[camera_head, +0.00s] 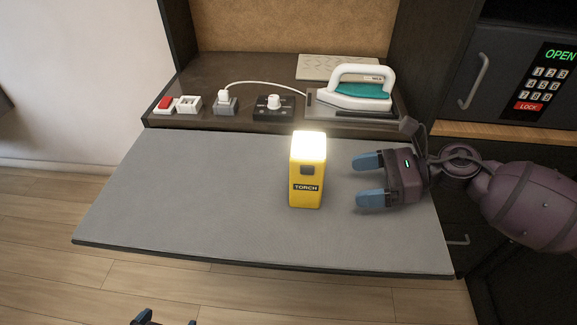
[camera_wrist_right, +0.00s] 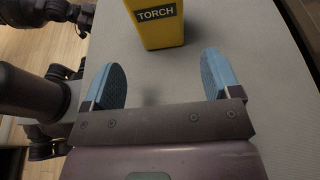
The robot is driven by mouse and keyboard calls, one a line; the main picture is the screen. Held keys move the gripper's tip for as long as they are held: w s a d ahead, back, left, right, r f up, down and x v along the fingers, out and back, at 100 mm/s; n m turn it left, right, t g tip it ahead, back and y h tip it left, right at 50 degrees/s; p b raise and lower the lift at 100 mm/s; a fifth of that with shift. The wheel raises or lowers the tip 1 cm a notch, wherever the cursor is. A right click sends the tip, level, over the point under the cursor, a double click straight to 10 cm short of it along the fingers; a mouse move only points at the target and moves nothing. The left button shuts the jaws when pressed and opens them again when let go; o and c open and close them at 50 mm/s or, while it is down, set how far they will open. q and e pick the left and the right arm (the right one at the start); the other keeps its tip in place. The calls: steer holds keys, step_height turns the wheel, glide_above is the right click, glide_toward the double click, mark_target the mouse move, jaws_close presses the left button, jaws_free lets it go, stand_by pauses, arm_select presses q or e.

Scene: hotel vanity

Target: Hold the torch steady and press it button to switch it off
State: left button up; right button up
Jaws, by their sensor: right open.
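A yellow torch (camera_head: 306,183) stands upright on the grey board (camera_head: 190,190), with its top glowing bright. A dark button (camera_head: 307,169) is on its front face, above the TORCH label. My right gripper (camera_head: 369,178) is open and empty to the right of the torch, with its blue fingers pointing at it. In the right wrist view the torch (camera_wrist_right: 158,30) is just beyond the open fingers, apart from them; its top is cut off. My left gripper (camera_head: 163,318) shows only as a fragment at the bottom edge, and its opening cannot be made out.
Behind the board, a dark shelf holds an iron (camera_head: 352,92), a black knob box (camera_head: 274,103), a plug in a socket (camera_head: 225,102) and a red switch (camera_head: 165,103). A safe (camera_head: 520,80) is at the right. The board's left half is clear.

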mark_target(312, 186)
steer(key=shift+a, duration=0.3)
steer(key=shift+x, duration=0.85)
arm_select(q)
steer(key=shift+a+r, duration=0.2)
steer(key=shift+a, duration=0.05)
arm_select(e)
steer(key=shift+x, duration=4.1)
arm_select(q)
steer(key=shift+d, duration=0.1)
steer(key=shift+w+d, duration=0.1)
arm_select(e)
steer(key=c, duration=0.6)
arm_select(q)
steer(key=shift+a, duration=0.2)
jaws_close()
arm_select(e)
steer(key=shift+o, duration=0.2)
arm_select(q)
steer(key=shift+d, duration=0.2)
steer(key=shift+a, duration=0.2)
